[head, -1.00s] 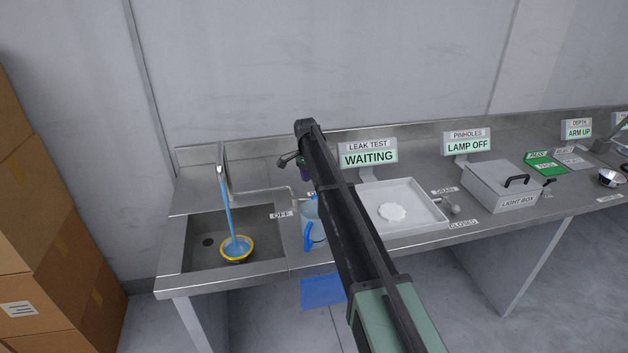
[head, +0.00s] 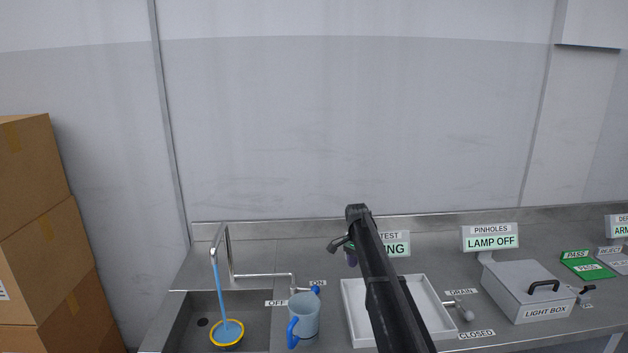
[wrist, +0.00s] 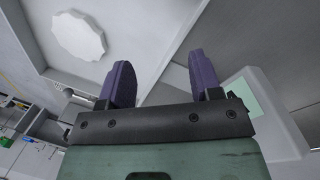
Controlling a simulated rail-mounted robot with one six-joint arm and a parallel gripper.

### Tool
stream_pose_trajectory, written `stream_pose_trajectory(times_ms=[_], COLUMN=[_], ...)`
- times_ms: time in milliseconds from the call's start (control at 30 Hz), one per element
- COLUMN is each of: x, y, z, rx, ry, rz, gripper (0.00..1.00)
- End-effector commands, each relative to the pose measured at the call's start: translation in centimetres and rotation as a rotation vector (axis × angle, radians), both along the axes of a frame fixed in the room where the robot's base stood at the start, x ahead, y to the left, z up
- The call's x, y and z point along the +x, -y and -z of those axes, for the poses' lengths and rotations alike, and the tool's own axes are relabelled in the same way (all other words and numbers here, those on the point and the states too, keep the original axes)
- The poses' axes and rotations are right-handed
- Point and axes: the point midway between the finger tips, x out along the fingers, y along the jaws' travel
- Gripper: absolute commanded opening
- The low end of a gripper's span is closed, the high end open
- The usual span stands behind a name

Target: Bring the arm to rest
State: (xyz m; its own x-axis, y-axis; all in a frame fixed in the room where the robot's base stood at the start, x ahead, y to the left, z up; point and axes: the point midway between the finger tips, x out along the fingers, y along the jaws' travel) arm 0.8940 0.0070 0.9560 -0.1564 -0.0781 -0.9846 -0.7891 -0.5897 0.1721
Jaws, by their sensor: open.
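My gripper shows in the wrist view (wrist: 165,85), with two purple fingers spread apart and nothing between them. I see no contact with anything.
Water runs from the tap (head: 222,240) into a yellow-rimmed bowl (head: 228,334) in the sink (head: 184,330). A white tray (head: 352,300), a light box (head: 530,290) and a green pass plate (head: 588,265) stand to the right. Cardboard boxes (head: 35,240) are at left.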

Motion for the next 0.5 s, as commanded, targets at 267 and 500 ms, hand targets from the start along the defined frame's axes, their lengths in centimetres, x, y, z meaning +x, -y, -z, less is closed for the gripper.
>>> stream_pose_trajectory(times_ms=[267,500], x=[-10.4,-24.0], y=[0.0,0.5], z=[0.2,0.2], rx=[0.081,0.128], ry=[0.032,0.069], rz=[-0.421,-0.736], gripper=[0.58,0.58])
